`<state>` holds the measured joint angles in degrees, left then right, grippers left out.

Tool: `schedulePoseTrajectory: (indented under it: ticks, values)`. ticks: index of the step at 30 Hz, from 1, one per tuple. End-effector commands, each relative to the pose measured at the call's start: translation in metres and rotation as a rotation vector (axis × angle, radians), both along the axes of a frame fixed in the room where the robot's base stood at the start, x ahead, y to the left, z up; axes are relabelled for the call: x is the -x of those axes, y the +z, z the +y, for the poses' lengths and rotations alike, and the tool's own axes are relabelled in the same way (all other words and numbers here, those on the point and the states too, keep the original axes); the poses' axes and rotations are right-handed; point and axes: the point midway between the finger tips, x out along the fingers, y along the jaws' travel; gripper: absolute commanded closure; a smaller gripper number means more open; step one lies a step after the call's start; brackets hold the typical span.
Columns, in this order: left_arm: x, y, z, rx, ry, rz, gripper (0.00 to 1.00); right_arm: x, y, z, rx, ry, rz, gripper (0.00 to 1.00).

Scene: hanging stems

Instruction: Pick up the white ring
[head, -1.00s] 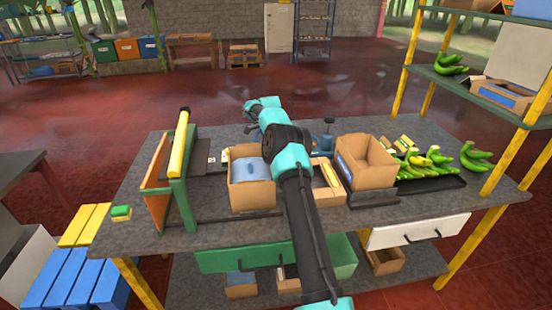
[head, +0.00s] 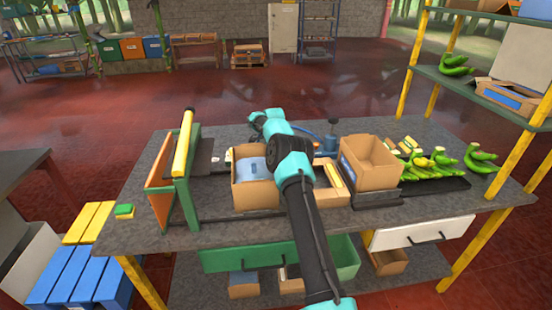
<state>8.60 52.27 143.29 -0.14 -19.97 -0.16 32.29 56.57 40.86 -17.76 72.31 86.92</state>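I cannot make out a white ring for certain in the head view. A small white item (head: 229,156) shows at the left edge of the open cardboard box with a grey-blue thing in it (head: 254,195), too small to identify. One teal and black arm, apparently my right, reaches from the bottom centre over the bench. Its far end, near my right gripper (head: 257,124), is above the back of the bench behind that box. The fingers are too small and partly hidden to tell open from shut. My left gripper is not in view.
A green-orange rack with a yellow tube (head: 183,143) stands left on the grey bench (head: 220,232). A larger cardboard box (head: 371,172) and green bananas (head: 428,166) are at right. The bench's front left is clear.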

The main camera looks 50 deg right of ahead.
Motion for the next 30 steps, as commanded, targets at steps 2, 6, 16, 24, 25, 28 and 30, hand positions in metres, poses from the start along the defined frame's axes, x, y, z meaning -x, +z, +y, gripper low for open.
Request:
schedulePoseTrajectory:
  ticks: [2,6,16,24,25,28,30]
  values:
    - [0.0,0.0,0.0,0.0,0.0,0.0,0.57,0.0,0.0001,0.0,0.0,0.0,0.0,0.27]
    - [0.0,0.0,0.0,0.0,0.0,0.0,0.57,0.0001,0.0002,0.0,0.0,0.0,0.0,0.27]
    - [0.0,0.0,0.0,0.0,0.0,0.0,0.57,0.0001,0.0002,0.0,0.0,0.0,0.0,0.46]
    - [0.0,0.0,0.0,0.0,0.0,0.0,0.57,0.0002,0.0002,-0.0001,0.0,0.0,0.0,0.72]
    - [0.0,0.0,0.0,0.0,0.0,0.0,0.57,0.0001,0.0002,0.0,0.0,0.0,0.0,0.75]
    - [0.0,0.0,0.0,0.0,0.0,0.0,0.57,0.0001,0.0002,0.0,0.0,0.0,0.0,0.84]
    - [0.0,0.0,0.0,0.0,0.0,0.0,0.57,0.0001,0.0002,0.0,0.0,0.0,0.0,0.89]
